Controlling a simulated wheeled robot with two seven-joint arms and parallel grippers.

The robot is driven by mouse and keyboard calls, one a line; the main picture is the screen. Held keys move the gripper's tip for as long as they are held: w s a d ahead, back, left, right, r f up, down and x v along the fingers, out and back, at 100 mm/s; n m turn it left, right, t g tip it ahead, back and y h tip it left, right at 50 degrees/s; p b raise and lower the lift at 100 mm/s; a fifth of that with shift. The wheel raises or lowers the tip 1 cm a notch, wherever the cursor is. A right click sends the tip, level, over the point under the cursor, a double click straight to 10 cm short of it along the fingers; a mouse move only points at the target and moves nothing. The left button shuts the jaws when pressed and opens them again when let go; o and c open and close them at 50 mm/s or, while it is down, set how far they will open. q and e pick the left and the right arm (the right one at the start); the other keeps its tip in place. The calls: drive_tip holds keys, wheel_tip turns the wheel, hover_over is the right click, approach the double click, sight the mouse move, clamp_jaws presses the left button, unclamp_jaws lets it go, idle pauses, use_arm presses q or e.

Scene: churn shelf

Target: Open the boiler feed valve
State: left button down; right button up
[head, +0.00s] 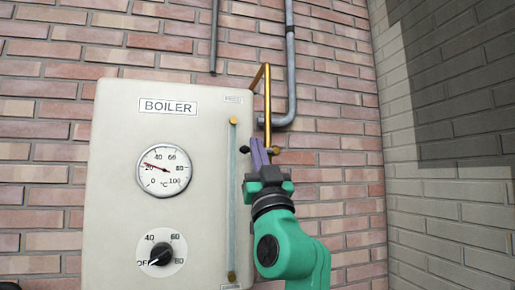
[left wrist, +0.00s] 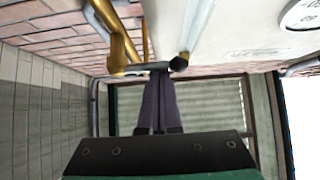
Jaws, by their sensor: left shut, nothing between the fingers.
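The boiler (head: 110,215) is a pale cabinet on the brick wall in the head view. A brass pipe (head: 267,95) runs down beside its right side. The feed valve's dark handle (left wrist: 155,67) lies crosswise by the brass pipe (left wrist: 117,45) in the left wrist view, with a dark round end at its right. In the head view only a dark end (head: 245,149) shows left of my fingers. My left gripper (head: 257,142) has its purple fingers shut and empty. Its fingertips (left wrist: 157,76) are right at the handle; I cannot tell whether they touch. My right gripper is out of view.
A round gauge (head: 164,170) reads about 20. A black knob (head: 161,254) sits below it, pointing near OFF. A sight tube (head: 233,190) runs along the boiler's right edge, close to my gripper. A grey pipe (head: 291,80) and a grey side wall (head: 450,150) stand to the right.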

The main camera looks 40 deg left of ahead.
use_arm(q)
drive_tip(key=shift+f+n+g+y+b, duration=0.2)
drive_tip(key=shift+n+g+y+b, duration=0.3)
drive_tip(key=shift+n, duration=0.4)
drive_tip(key=shift+g, duration=0.3)
drive_tip(key=w+d+f+n+g, duration=0.1)
drive_tip(key=w+f+n+g, duration=0.1)
drive_tip(key=n+g, duration=0.6)
drive_tip(key=w+d+f+n+g, duration=0.1)
drive_tip(key=f+n+g, duration=0.1)
drive_tip(key=n+g, duration=0.6)
drive_tip(key=shift+w+d+n+g, duration=0.3)
drive_tip(key=shift+w+d+n, duration=0.1)
drive_tip(key=shift+n, duration=0.5)
drive_tip(key=shift+f, duration=0.1)
drive_tip(key=shift+s, duration=0.1)
